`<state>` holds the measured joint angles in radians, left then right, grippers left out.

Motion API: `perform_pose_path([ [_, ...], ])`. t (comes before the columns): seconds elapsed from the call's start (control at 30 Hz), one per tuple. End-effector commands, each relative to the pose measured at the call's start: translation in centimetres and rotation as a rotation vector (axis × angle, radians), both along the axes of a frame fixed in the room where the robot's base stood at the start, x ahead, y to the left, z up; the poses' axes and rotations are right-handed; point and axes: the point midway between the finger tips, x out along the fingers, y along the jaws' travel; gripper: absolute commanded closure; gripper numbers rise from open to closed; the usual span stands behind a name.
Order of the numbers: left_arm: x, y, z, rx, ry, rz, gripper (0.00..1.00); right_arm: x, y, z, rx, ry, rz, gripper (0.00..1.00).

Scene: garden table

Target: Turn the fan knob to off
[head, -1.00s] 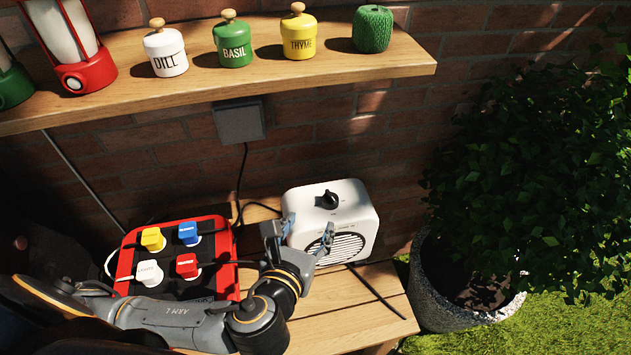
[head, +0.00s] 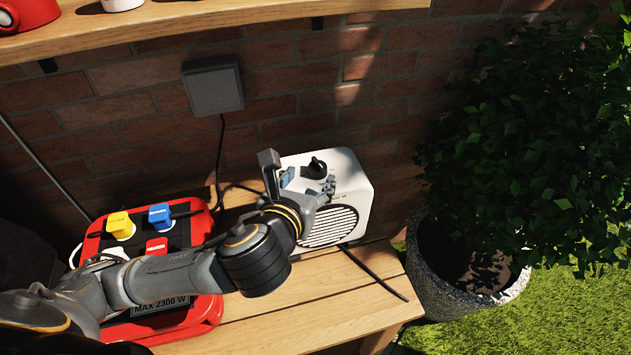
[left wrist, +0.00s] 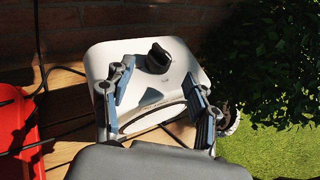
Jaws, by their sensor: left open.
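The white fan (head: 357,205) stands on the wooden bench with its round grille facing front. Its black knob (head: 317,167) sits on the sloping top face; it also shows in the left wrist view (left wrist: 158,58). My left gripper (head: 300,178) is open and empty in front of the fan, its fingers a little short of the knob. In the left wrist view its two fingers (left wrist: 158,92) are spread left and right, with the knob beyond them and roughly between. The knob's markings are too small to read. My right gripper is not in view.
A red power strip (head: 200,318) with coloured plugs lies on the bench (head: 305,305) left of the fan, partly behind my arm. A grey wall box (head: 213,87) has a cable running down. A shelf (head: 250,12) juts out above. A potted bush (head: 440,296) stands right.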

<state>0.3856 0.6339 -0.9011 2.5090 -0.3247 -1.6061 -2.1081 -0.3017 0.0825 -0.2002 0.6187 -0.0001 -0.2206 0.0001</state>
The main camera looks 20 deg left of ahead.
Motion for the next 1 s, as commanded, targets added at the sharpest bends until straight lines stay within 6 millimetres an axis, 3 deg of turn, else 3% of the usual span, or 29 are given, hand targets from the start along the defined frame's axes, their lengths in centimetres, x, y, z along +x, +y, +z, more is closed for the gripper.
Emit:
perform_pose_path([
  [0.03, 0.9, 0.1, -0.9, 0.001, -0.003, 0.003, 0.42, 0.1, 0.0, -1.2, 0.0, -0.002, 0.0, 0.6],
  [0.13, 2.6, 0.1, -1.5, -0.001, -0.002, 0.003, 0.42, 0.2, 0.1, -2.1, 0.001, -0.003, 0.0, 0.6],
  [0.3, 4.4, 0.2, -1.8, 0.0, 0.0, 0.001, 0.42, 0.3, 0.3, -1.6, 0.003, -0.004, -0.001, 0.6],
  [0.7, 5.1, 0.2, -2.1, 0.0, 0.0, -0.001, 0.42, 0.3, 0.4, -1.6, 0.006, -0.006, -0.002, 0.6],
  [0.97, 5.1, 0.2, -2.1, 0.0, 0.0, 0.0, 0.94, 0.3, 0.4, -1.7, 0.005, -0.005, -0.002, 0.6],
  [1.0, 5.1, 0.2, -2.1, 0.0, 0.0, -0.001, 0.96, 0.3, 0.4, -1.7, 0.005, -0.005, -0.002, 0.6],
])
